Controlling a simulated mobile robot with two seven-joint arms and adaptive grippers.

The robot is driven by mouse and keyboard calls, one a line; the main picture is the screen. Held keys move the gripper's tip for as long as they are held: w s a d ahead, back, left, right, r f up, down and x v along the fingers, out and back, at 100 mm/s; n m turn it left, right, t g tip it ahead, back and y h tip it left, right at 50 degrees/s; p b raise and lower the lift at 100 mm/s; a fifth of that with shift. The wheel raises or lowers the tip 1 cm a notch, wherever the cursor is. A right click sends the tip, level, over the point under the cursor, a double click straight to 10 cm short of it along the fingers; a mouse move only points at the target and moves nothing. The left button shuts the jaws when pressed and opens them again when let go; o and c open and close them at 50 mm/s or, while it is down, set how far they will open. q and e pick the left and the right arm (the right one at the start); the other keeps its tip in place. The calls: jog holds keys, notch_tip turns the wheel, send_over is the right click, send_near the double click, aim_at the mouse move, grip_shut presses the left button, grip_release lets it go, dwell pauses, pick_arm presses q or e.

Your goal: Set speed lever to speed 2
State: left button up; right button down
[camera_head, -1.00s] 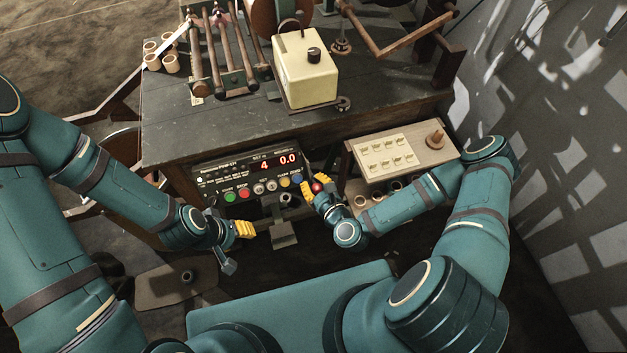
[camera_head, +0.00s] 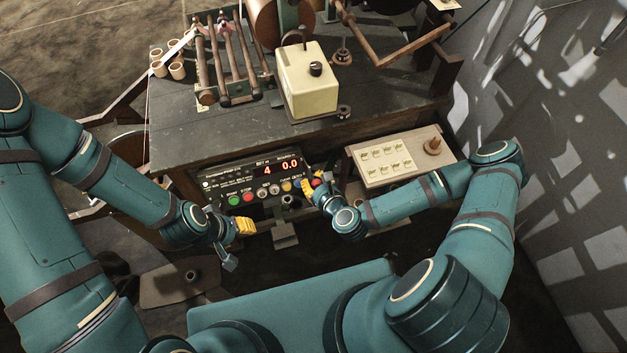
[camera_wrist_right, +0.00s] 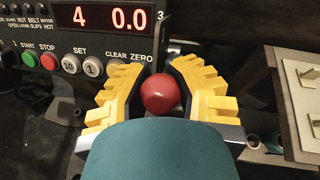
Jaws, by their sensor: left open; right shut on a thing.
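The control panel (camera_head: 256,183) under the bench's front edge shows a red 4 and 0.0. The red ball knob (camera_wrist_right: 161,94) sits between the yellow fingers of my right gripper (camera_wrist_right: 160,88). I take this knob to be the speed lever's end. Its stem and any speed marks are hidden behind the gripper. In the head view the right gripper (camera_head: 314,187) is shut on the knob just right of the panel. My left gripper (camera_head: 244,226) is open and empty below the panel's green and red buttons.
A wooden box with pale labels (camera_head: 386,157) and a brown knob stands right of the panel. A cream box (camera_head: 307,80) and a roller rack (camera_head: 228,65) are on the bench (camera_head: 230,132). A dark pedal-like part (camera_head: 285,236) hangs between the grippers.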

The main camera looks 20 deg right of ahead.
jog(key=c, duration=0.7)
grip_release()
jog(key=shift+w+r, duration=0.1)
jog(key=shift+r, duration=0.15)
jog(key=shift+f, duration=0.1)
jog(key=v, duration=0.7)
jog(key=shift+s+d, duration=0.1)
jog(key=shift+s, duration=0.2)
